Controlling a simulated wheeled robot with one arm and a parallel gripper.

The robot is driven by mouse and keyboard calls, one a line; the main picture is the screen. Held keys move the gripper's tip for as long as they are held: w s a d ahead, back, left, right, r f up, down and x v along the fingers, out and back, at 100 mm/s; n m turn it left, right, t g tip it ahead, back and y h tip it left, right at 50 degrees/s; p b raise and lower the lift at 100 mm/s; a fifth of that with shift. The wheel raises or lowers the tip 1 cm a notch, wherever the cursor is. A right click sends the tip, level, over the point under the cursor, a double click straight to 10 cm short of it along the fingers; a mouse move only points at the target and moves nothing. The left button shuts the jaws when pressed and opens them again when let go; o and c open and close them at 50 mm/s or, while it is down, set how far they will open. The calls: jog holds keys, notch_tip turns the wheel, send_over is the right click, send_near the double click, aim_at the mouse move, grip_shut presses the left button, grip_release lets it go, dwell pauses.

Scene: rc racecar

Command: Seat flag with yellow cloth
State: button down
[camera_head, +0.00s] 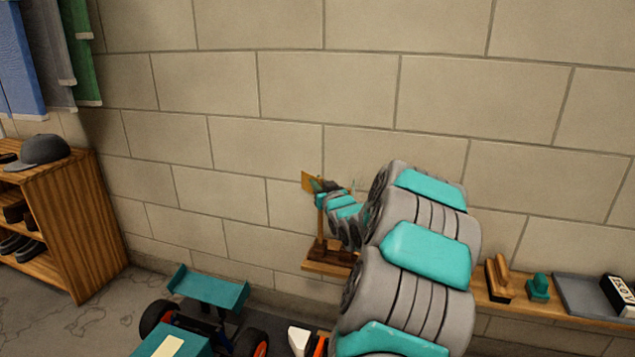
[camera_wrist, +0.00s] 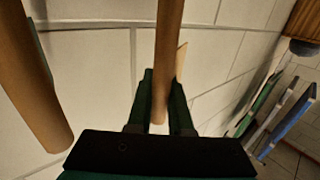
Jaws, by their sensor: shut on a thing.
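The flag with yellow cloth (camera_head: 310,181) shows at the tip of my arm in the head view, in front of the block wall. In the wrist view, a wooden pole (camera_wrist: 167,60) passes between the fingers of my gripper (camera_wrist: 161,78), which is shut on it. A pale yellow edge of cloth (camera_wrist: 181,60) shows behind this pole. A second wooden pole (camera_wrist: 35,85) with a green edge stands to the left, apart from the fingers. A brown wooden holder (camera_head: 322,254) sits on the shelf below my gripper. My arm partly covers it, and whether the held pole touches it cannot be told.
The wooden shelf (camera_head: 560,311) runs along the wall, with a brush-like wooden item (camera_head: 498,279), a teal item (camera_head: 538,287) and a grey tray (camera_head: 585,296) at right. A teal racecar (camera_head: 208,288) stands in front. A wooden cabinet (camera_head: 80,225) is at left.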

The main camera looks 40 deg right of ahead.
jog(key=shift+f+b, duration=0.5)
jog(key=shift+f, duration=0.55)
jog(key=c, duration=0.8)
grip_release()
jog(key=shift+o, duration=0.2)
jog(key=shift+s, duration=0.1)
jog(key=v, duration=0.7)
jog(key=shift+s+a, duration=0.2)
jog(key=shift+s, duration=0.05)
